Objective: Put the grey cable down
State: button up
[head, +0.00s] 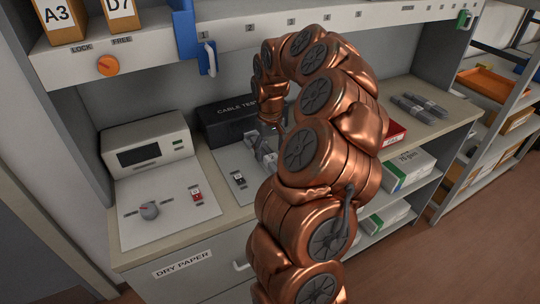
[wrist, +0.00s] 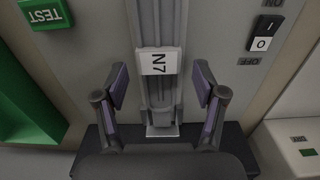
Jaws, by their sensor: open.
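The grey cable (wrist: 162,100) shows in the wrist view as a grey ribbed strip with a white N7 tag (wrist: 159,61) and a pale end. It lies against the grey panel of the cable tester. My gripper (wrist: 160,82) is open, with one finger on each side of the cable and a gap to each. In the head view my gripper (head: 266,152) is low over the tester's panel (head: 232,160), partly hidden by my copper arm. The cable is hard to make out there. The black cable tester box (head: 228,121) stands behind.
A green TEST button (wrist: 45,12) and a black I/O switch (wrist: 264,35) flank the cable. A control box (head: 147,145) stands left on the counter. More grey cables (head: 420,108) lie on the right, beyond my arm. A shelf (head: 230,38) overhangs the back.

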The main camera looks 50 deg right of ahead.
aim_at(270, 155)
jog(key=shift+r+b, duration=0.6)
jog(key=shift+r, duration=2.3)
